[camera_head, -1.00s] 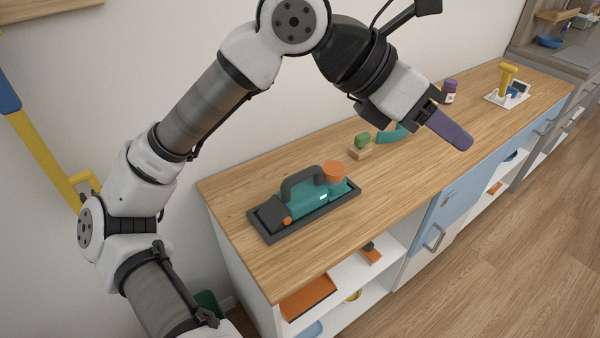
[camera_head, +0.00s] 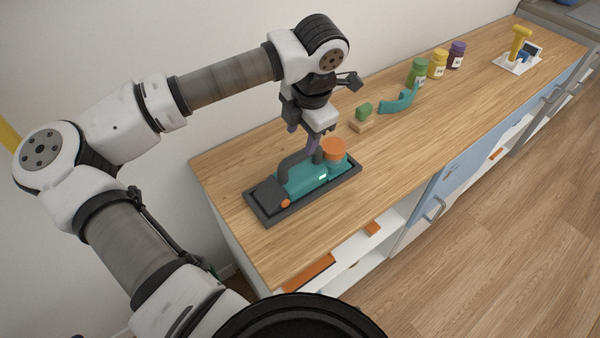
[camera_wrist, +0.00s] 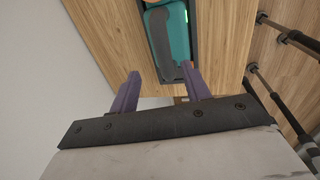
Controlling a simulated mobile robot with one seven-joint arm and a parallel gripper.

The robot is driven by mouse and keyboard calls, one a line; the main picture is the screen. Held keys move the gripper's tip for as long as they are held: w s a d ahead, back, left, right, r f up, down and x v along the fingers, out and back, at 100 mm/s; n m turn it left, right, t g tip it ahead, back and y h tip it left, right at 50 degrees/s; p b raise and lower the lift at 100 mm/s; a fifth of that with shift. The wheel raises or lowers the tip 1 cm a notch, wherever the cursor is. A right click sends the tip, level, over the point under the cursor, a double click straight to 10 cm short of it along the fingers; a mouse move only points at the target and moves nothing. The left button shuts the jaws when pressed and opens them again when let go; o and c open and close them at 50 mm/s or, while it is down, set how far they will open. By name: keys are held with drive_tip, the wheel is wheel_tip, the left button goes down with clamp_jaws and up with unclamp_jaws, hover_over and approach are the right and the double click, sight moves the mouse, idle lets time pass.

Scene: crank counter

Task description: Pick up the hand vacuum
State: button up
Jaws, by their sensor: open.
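The hand vacuum (camera_head: 310,180) is teal with a dark grey arched handle, a dark grey nose and an orange cap. It lies in a dark tray (camera_head: 264,219) on the wooden counter. My gripper (camera_head: 314,146) points down just above and behind the handle in the head view. In the wrist view my gripper (camera_wrist: 158,82) shows two purple fingers, spread and empty. The handle of the hand vacuum (camera_wrist: 163,45) lies beyond the fingertips, roughly between their lines. The vacuum's lower end is partly hidden there, and contact cannot be made out.
A green-topped wooden brush (camera_head: 361,118) and a teal curved piece (camera_head: 399,101) lie behind the vacuum. Several jars, one of them yellow (camera_head: 437,64), stand farther back. A white tray with a yellow tool (camera_head: 519,43) is at the far end. The front right counter is clear.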

sight(301, 153)
drive_tip(key=shift+w+a+f+p, duration=0.15)
drive_tip(key=shift+f+p, duration=0.55)
drive_tip(key=shift+f, duration=0.7)
drive_tip(key=shift+w+d+f+p, duration=0.1)
drive_tip(key=shift+f+p, duration=0.55)
drive_tip(key=shift+f, duration=0.75)
clamp_jaws()
drive_tip(key=shift+r, duration=0.1)
